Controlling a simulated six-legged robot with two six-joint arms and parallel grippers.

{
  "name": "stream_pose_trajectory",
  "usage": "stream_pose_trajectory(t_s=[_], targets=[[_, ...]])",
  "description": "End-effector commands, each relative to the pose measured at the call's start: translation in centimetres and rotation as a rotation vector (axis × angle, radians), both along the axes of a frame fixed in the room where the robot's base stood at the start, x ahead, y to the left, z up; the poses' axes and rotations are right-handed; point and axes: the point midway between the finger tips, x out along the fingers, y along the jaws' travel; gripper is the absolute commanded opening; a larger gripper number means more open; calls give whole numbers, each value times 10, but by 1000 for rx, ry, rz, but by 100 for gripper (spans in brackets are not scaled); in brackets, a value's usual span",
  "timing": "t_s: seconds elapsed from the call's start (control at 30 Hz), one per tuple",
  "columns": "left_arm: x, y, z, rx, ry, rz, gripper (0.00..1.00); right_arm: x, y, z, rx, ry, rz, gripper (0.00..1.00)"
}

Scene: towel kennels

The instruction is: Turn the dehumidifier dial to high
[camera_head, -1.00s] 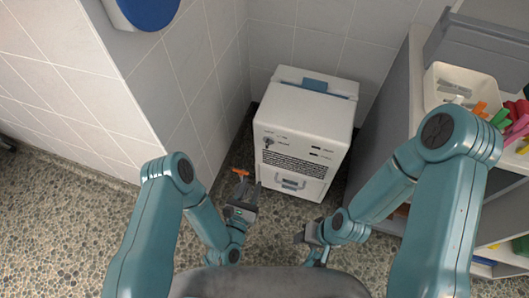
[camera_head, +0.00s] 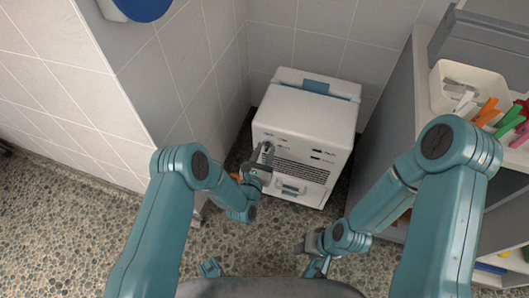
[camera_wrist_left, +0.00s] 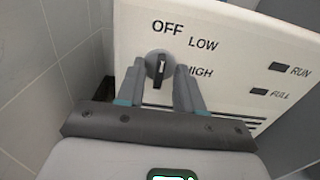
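The white dehumidifier (camera_head: 305,115) stands on the floor in the corner, its front panel facing me. In the left wrist view its dark round dial (camera_wrist_left: 158,64) has a pale pointer mark directed roughly up, toward OFF; LOW and HIGH are printed to its right. My left gripper (camera_head: 263,153) is at the panel's left side and covers the dial in the head view. In the wrist view its open fingers (camera_wrist_left: 160,76) stand either side of the dial, with visible gaps; contact cannot be told. My right gripper (camera_head: 309,247) is low in front of the dehumidifier, away from the panel.
A tiled wall (camera_head: 195,75) stands close left of the dehumidifier. A grey shelf unit (camera_head: 400,115) stands right, with a cream bin (camera_head: 440,92) of coloured pegs on top. An orange item (camera_head: 236,176) on the floor is partly hidden behind my left arm. Pebbled floor is clear at left.

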Motion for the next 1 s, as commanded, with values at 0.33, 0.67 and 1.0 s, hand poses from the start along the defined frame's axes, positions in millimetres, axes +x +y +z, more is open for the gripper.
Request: stream_pose_trajectory(t_s=[0.33,0.67,1.0], targets=[[-1,0,0,0,0,-1,0,0,0,0,0,0,0,42],[-1,0,-1,64,-20,-1,0,0,0,-3,0,0,0,42],[-1,-1,-2,315,-101,-1,0,2,-2,-13,-2,-3,-8,42]])
